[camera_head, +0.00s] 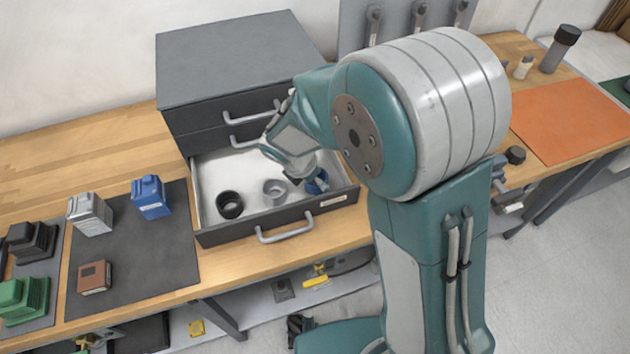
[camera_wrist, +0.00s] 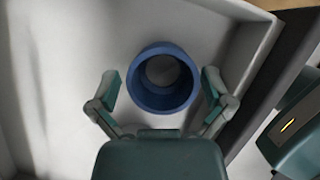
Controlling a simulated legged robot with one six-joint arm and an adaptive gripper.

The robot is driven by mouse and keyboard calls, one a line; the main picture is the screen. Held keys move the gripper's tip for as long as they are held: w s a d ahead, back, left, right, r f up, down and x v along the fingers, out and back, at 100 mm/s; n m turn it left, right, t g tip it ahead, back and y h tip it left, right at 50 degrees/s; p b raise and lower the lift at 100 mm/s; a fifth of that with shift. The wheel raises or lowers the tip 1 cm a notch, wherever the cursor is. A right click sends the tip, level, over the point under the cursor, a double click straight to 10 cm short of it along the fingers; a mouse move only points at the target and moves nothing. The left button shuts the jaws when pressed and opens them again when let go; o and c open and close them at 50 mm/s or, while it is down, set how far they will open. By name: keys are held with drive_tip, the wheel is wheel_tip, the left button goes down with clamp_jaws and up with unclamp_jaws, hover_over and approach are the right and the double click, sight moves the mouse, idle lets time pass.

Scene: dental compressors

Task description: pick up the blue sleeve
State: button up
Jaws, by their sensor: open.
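The blue sleeve (camera_wrist: 149,98) stands in the open drawer, a short round ring with its bore facing up in the wrist view. In the head view the blue sleeve (camera_head: 318,184) shows at the drawer's right end, partly hidden by my gripper (camera_head: 304,183). In the wrist view my gripper (camera_wrist: 163,92) is open, one finger on each side of the sleeve, with gaps visible on both sides. I cannot tell how far the fingertips are above the drawer floor.
The open drawer (camera_head: 286,229) also holds a black ring (camera_head: 230,204) and a grey ring (camera_head: 274,190), left of the blue sleeve. Drawer walls stand close by on the right. A dark mat (camera_head: 135,252) with several small parts lies to the left.

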drive_tip(key=shift+d, duration=0.1)
drive_tip(key=c, duration=1.1)
drive_tip(key=shift+o, duration=0.2)
